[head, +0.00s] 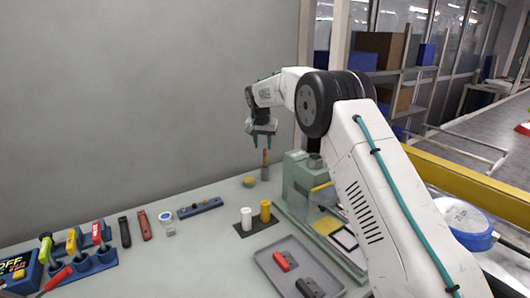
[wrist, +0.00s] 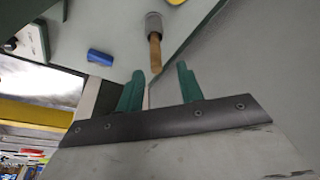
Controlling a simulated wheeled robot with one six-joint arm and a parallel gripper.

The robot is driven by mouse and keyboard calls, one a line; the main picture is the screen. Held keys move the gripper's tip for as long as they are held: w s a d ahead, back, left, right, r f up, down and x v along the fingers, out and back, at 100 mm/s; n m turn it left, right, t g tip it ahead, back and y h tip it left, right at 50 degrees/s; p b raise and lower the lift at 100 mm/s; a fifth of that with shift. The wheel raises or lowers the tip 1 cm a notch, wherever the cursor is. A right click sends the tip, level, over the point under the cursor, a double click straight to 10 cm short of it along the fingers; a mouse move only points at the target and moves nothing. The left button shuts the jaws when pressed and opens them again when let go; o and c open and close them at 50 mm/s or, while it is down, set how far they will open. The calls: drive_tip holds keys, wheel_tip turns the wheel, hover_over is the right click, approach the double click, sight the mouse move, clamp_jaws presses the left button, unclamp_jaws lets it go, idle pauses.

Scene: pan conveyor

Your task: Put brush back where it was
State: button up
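The brush (head: 265,158) stands upright near the back edge of the bench, its wooden handle pointing up. In the wrist view its wooden handle (wrist: 155,52) rises from a grey cylindrical part; I cannot tell whether that is the brush's own lower end or a holder. My gripper (head: 262,147) points down just above the handle, with its two teal fingers apart and nothing between them. In the wrist view the handle's end lies just beyond the open fingertips (wrist: 160,72), apart from them.
A round yellowish item (head: 249,183) sits just left of the brush. The green machine (head: 298,180) stands close on its right. White and yellow cylinders (head: 265,211) stand on a dark mat in front. A grey tray (head: 268,262) holds red and black items. A wall rises behind the bench.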

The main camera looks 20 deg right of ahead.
drive_tip(key=shift+s+r, duration=0.15)
drive_tip(key=shift+r, duration=0.3)
drive_tip(key=s+d+r+n, duration=0.1)
drive_tip(key=s+r, duration=0.8)
drive_tip(key=s, duration=0.5)
drive_tip(key=s+d+r+n, duration=0.1)
drive_tip(key=s+d+r, duration=0.1)
drive_tip(key=s+r, duration=0.85)
drive_tip(key=s+f+n, duration=0.1)
drive_tip(key=s+f, duration=0.2)
drive_tip(key=s, duration=1)
drive_tip(key=s+f+n+g+y, duration=0.1)
drive_tip(key=s+f, duration=0.2)
drive_tip(key=s, duration=1)
drive_tip(key=s+f+n, duration=0.1)
drive_tip(key=s+f, duration=0.3)
drive_tip(key=s, duration=0.9)
drive_tip(key=shift+d+g, duration=0.2)
drive_tip(key=shift+g, duration=0.1)
